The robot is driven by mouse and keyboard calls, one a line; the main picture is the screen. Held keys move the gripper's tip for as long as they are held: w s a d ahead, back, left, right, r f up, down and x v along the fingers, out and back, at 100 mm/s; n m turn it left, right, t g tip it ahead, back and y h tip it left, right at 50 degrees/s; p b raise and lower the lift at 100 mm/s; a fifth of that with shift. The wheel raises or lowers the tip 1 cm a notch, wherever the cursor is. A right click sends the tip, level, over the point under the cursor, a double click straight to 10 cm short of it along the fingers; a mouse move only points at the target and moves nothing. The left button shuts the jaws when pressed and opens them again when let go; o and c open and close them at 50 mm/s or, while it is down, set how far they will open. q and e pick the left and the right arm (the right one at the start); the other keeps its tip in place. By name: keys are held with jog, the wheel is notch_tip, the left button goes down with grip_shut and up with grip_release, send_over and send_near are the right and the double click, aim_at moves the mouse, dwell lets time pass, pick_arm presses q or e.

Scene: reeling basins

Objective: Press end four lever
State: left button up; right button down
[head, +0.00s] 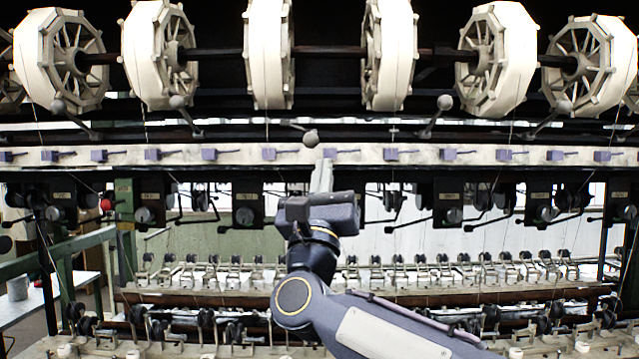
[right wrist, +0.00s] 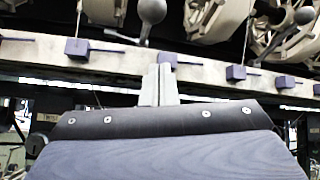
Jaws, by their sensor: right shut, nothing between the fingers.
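Several ball-ended grey levers stand in a row under the reels; I see no label that tells which is end four. The middle lever (head: 310,138) has its ball lower than the others, with its rod running up and left. In the right wrist view the lever ball (right wrist: 152,10) is above my fingers. My right gripper (head: 326,165) is shut and empty, fingers pointing up, its tips just below and slightly right of that ball. It also shows in the right wrist view (right wrist: 160,72). Whether it touches the lever I cannot tell. My left gripper is out of view.
Other levers (head: 177,102) and (head: 445,102) stand higher on either side. White reels (head: 390,55) hang above. A pale rail (head: 220,155) with purple blocks runs behind my fingers. Dark boxes with knobs (head: 449,205) hang below it, and fine threads run down.

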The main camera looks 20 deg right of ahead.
aim_at(311, 137)
jog(key=shift+s+a+r+p, duration=0.3)
jog(key=shift+s+a+r, duration=0.2)
jog(key=shift+s, duration=0.15)
jog(key=shift+s+a+r+p, duration=0.3)
jog(key=shift+s+a+r, duration=0.2)
jog(key=shift+s, duration=0.1)
jog(key=shift+r, duration=0.1)
